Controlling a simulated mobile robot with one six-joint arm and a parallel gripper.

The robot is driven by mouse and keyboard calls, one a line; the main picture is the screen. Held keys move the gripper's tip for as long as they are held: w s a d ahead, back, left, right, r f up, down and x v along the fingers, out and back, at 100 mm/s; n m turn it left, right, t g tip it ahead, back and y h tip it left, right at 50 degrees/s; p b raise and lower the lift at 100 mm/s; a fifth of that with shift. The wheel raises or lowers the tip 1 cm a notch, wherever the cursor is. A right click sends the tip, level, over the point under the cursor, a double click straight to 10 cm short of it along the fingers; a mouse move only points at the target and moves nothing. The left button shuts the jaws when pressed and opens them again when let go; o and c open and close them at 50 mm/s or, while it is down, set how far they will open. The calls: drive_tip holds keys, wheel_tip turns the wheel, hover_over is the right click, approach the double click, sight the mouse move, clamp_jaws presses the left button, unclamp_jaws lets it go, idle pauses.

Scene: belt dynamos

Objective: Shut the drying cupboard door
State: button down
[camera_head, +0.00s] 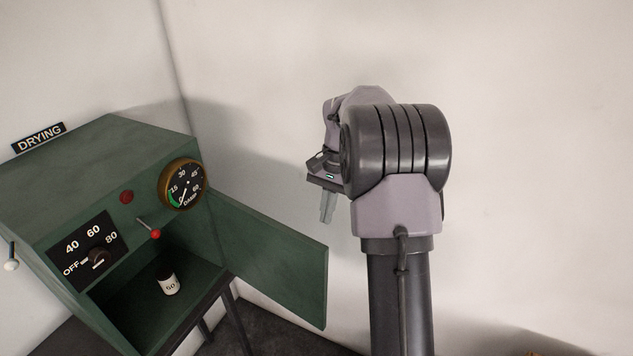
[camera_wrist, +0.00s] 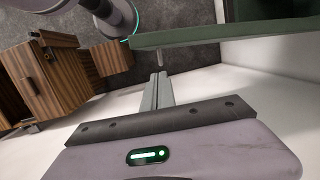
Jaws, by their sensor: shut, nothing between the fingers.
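The green drying cupboard (camera_head: 150,160) stands at the left of the head view under a "DRYING" sign. Its door (camera_head: 272,252) is swung wide open to the right, showing the dark inside. A small white jar (camera_head: 168,283) stands inside. My gripper (camera_head: 327,210) is shut and empty, pointing down beside the upper free corner of the door, against the pale wall in the picture. In the wrist view my shut fingers (camera_wrist: 160,80) are just below a green edge (camera_wrist: 225,33), which looks like the door. I cannot tell whether they touch it.
The cupboard front has a round dial (camera_head: 183,184), a red-tipped lever (camera_head: 150,229), a red lamp (camera_head: 126,197) and a temperature knob (camera_head: 98,258). Pale walls stand behind. The wrist view shows wooden furniture (camera_wrist: 45,85) at the left and grey floor.

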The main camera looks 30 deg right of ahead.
sight(326, 263)
drive_tip(key=d+f+m, duration=0.1)
drive_tip(key=d+f, duration=0.3)
drive_tip(key=d, duration=0.1)
drive_tip(key=shift+g, duration=0.3)
drive_tip(key=s+a+f, duration=0.1)
drive_tip(key=a+f, duration=0.1)
drive_tip(key=f, duration=0.1)
drive_tip(key=s+a+f, duration=0.1)
drive_tip(key=a+f, duration=0.1)
drive_tip(key=f, duration=0.1)
drive_tip(key=s+a+f, duration=0.1)
drive_tip(key=a+f, duration=0.2)
drive_tip(key=f, duration=0.1)
drive_tip(key=shift+s+a, duration=0.1)
